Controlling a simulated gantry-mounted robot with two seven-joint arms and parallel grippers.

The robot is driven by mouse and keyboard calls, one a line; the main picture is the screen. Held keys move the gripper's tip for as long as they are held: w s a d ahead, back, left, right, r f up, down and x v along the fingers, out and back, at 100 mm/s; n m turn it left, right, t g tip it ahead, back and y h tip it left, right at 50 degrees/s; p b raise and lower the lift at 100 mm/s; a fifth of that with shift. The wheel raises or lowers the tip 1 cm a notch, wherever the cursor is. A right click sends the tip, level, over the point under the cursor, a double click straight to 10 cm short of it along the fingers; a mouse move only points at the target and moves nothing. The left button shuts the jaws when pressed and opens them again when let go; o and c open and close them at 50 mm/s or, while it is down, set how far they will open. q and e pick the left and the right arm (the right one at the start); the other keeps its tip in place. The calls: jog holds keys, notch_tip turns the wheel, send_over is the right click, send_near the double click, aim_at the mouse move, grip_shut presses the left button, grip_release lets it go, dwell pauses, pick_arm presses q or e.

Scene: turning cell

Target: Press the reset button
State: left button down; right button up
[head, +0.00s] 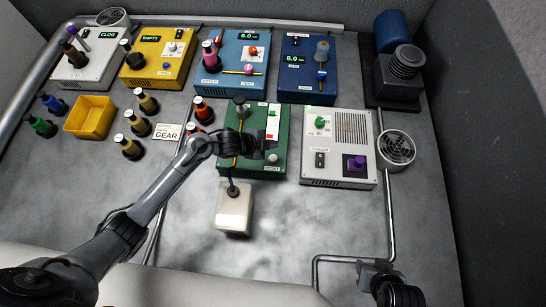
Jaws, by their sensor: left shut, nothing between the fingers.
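No label reading reset is legible in the head view, so I cannot tell which control is the reset button. My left gripper (256,144) is shut and empty over the green box (268,176) in the middle, and it hides part of its face. I cannot tell whether it touches the box. A white switch panel (273,120) and a small grey button (272,158) show on the green box. A grey box (340,175) to its right carries a green knob (320,122) and a purple knob (357,162). My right gripper (398,292) is at the bottom edge, partly cut off.
White, yellow (158,56), light-blue and dark-blue boxes stand along the back. A yellow bin (90,117) and several bottles stand at left. A whitish block (234,210) on a cable lies before the green box. A pipe (391,215) runs down the right. The front surface is mostly clear.

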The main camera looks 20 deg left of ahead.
pick_arm(q)
jog(key=b, duration=0.7)
send_over(271, 159)
jog(key=shift+f, duration=3.45)
jog(key=shift+f+b, duration=0.6)
jog(key=shift+f, duration=0.35)
jog(key=shift+f, duration=0.1)
jog(key=shift+f, duration=0.3)
jog(key=shift+f, duration=0.15)
